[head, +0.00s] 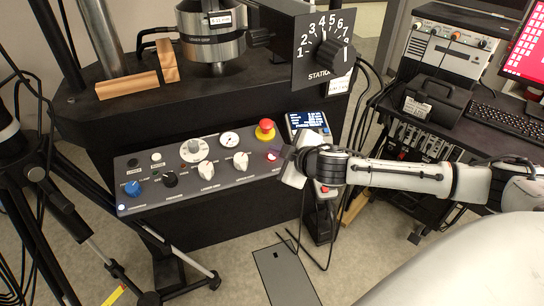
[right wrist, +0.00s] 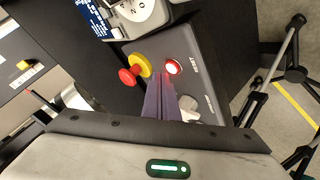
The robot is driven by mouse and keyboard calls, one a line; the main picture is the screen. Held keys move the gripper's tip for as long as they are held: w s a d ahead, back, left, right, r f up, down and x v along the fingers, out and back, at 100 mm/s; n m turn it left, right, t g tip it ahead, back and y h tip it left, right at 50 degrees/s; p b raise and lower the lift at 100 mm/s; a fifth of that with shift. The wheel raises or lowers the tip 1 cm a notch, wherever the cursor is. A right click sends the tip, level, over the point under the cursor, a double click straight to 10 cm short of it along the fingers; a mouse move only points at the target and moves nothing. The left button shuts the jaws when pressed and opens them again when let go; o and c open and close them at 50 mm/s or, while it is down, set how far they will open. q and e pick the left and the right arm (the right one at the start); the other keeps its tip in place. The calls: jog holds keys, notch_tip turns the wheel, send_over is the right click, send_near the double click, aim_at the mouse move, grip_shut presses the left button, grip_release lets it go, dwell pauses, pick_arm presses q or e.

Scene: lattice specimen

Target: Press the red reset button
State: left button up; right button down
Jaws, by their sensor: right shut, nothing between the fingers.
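The red reset button (head: 272,156) is a small lit red disc in a pale ring at the right end of the grey control panel (head: 226,184). It also shows in the right wrist view (right wrist: 173,67), just beyond the fingertips and slightly right of them. My right gripper (head: 286,156) is shut and empty, close beside the button. In the right wrist view its fingers (right wrist: 160,82) point at the panel near the button. I cannot tell how large the gap is; the button's face is uncovered there. My left gripper is out of view.
A red mushroom knob on a yellow base (head: 265,129) stands just behind the button. A small blue display (head: 307,121) and a numbered dial box (head: 324,50) are behind. A tripod (head: 20,160) stands at far left.

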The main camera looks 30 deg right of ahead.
jog(key=shift+w+f, duration=0.1)
jog(key=shift+f, duration=0.25)
jog(key=shift+w+f, duration=0.1)
jog(key=shift+f, duration=0.3)
dwell(0.5)
jog(key=shift+r, duration=0.1)
jog(key=shift+s+r+p, duration=0.25)
jog(key=shift+r+p, duration=0.45)
jog(key=r+p, duration=0.2)
jog(key=s+r+p, duration=0.1)
jog(key=r+p, duration=0.1)
jog(key=p, duration=0.1)
jog(key=shift+s+a+r, duration=0.1)
jog(key=shift+s+r, duration=0.05)
jog(key=shift+r, duration=0.25)
dwell(2.5)
